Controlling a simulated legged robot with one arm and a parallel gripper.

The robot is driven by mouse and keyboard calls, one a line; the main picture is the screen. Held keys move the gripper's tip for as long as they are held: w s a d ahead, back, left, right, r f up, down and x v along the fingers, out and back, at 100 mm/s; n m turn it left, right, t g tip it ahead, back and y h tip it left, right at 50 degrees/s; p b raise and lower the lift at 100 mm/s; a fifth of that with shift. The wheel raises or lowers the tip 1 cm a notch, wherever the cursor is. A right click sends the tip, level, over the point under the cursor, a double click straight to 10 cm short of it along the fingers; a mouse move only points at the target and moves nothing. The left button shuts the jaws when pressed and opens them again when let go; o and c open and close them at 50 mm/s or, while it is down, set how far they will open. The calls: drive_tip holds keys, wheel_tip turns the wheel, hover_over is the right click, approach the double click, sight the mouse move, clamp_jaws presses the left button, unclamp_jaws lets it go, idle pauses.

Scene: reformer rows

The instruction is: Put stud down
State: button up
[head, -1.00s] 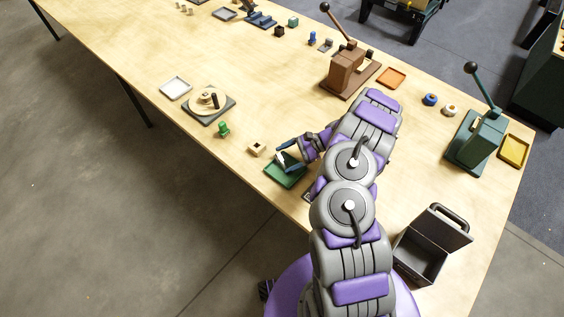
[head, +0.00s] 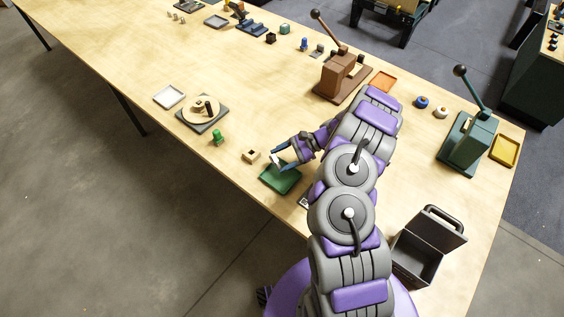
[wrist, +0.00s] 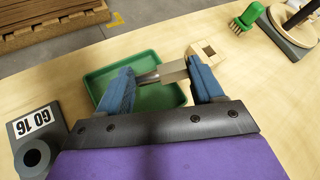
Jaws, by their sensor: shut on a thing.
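My gripper (wrist: 160,75) has its two blue fingers closed on the stud (wrist: 173,72), a grey metal piece with a blocky end and a thinner, darker shank pointing left. The stud lies about level across the wrist view, in front of the green tray (wrist: 106,77). In the head view my gripper (head: 279,157) is over the far part of the green tray (head: 283,182) near the table's front edge. The stud is only a small pale patch there. I cannot tell how high it is above the tray floor. The tray looks empty where it shows.
A wooden block with a square hole (head: 251,156) sits just left of the tray. A green brush (wrist: 247,17) and a round turntable (head: 203,106) stand beyond it. A grey block marked GO 16 (wrist: 38,140) is close on the other side. An open dark box (head: 418,262) is at right.

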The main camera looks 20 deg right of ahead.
drive_tip(key=w+a+r+m+t+h+p, duration=0.1)
drive_tip(key=w+r+m+t, duration=0.35)
drive_tip(key=r, duration=0.65)
drive_tip(key=w+r+m+t+h, duration=0.1)
drive_tip(key=w+r+m+t, duration=0.2)
drive_tip(key=w+r, duration=0.5)
drive_tip(key=s+r+m+t+h, duration=0.2)
drive_tip(key=r+m+h, duration=0.1)
drive_tip(key=r, duration=0.6)
drive_tip(key=s+r+m+t+h, duration=0.2)
drive_tip(key=s+r+m+h, duration=0.1)
drive_tip(key=r, duration=0.6)
drive_tip(key=shift+a+m+h, duration=0.2)
drive_tip(key=shift+m+h, duration=0.15)
drive_tip(key=shift+h, duration=0.05)
drive_tip(key=shift+w+f, duration=0.1)
drive_tip(key=shift+f, duration=0.1)
wheel_tip(320, 180, down, 16)
drive_tip(key=w+n+g+y, duration=0.3)
drive_tip(key=n+g+y, duration=0.1)
drive_tip(key=n+y, duration=0.25)
drive_tip(key=s+d+f+n+g+y, duration=0.1)
drive_tip(key=s+f+n+g+y, duration=0.1)
drive_tip(key=s+f+n+g, duration=0.5)
drive_tip(key=s+f, duration=0.3)
drive_tip(key=f, duration=0.4)
drive_tip(key=shift+s+d+n, duration=0.2)
drive_tip(key=shift+s+n, duration=0.15)
drive_tip(key=shift+s, duration=0.05)
